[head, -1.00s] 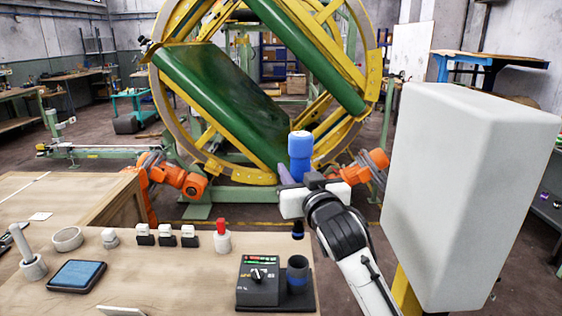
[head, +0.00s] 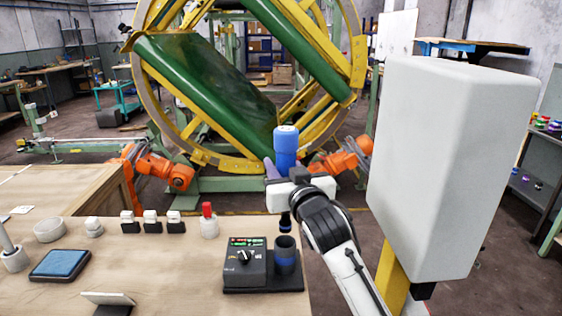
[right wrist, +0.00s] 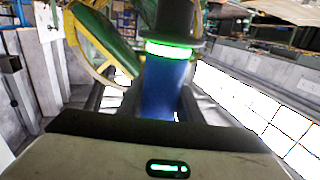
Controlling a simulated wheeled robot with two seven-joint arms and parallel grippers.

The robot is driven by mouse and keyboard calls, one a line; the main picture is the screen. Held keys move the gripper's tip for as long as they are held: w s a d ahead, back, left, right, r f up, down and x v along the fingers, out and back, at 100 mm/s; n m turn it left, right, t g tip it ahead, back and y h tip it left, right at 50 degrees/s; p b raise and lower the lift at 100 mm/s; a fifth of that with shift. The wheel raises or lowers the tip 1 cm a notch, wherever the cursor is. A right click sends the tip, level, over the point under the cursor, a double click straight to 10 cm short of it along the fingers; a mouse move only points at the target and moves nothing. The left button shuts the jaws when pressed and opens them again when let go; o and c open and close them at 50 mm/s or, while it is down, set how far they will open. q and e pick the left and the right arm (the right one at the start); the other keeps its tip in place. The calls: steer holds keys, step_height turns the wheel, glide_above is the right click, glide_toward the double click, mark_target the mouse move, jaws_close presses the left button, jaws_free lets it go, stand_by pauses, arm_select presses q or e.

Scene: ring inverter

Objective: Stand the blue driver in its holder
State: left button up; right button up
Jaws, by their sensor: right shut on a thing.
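The blue driver (head: 286,152) stands about upright in my right gripper (head: 284,182), which is shut on its body. Its dark lower end (head: 285,222) hangs below the gripper, a little above the holder, with a small gap in the picture. The holder is a dark, open-topped cup (head: 286,262) with a blue band, at the bench's right end. In the right wrist view the driver's blue body (right wrist: 165,90) shows between the fingers, with a glowing green ring and a dark part above it. My left gripper is not in view.
A dark box with a dial (head: 244,264) stands left of the cup on the same base. A red-topped bottle (head: 208,222), several small white-and-black blocks and a blue pad (head: 60,264) are on the bench. A big white panel (head: 450,165) stands right of my arm.

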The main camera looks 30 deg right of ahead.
step_height(320, 180, down, 12)
steer(key=b, duration=0.6)
steer(key=shift+r+b, duration=0.25)
steer(key=shift+b, duration=0.15)
steer(key=shift+f, duration=0.3)
stand_by(0.4)
steer(key=o, duration=1.3)
glide_toward(284, 215)
steer(key=w, duration=0.1)
steer(key=w+d+f, duration=0.1)
steer(key=shift+w, duration=0.35)
